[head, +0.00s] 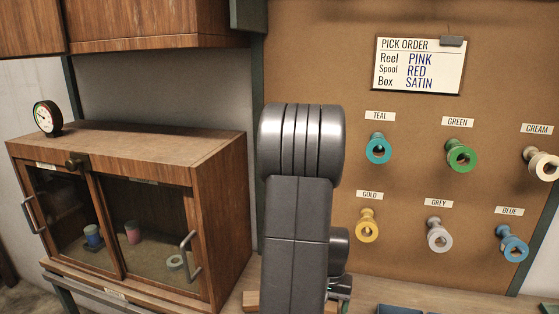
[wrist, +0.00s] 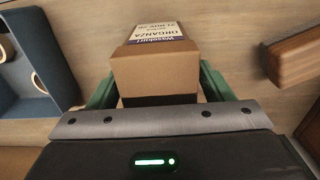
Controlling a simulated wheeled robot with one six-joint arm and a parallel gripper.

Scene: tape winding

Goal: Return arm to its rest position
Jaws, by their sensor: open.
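My arm rises in the middle of the head view and hides part of the bench and the board behind it. In the wrist view my gripper (wrist: 158,88) has green fingers, spread apart to either side of a cardboard box (wrist: 155,72). The box has a white and purple label reading ORGANZA. Whether the fingers touch the box cannot be told. The gripper's fingers are not visible in the head view.
A wooden cabinet (head: 222,180) with glass doors stands left of my arm, with a dial (head: 47,117) on top. A pegboard (head: 420,270) with coloured spools and a pick order card (head: 418,66) is behind. The wrist view shows a blue tray (wrist: 38,50) and a wooden block (wrist: 292,60).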

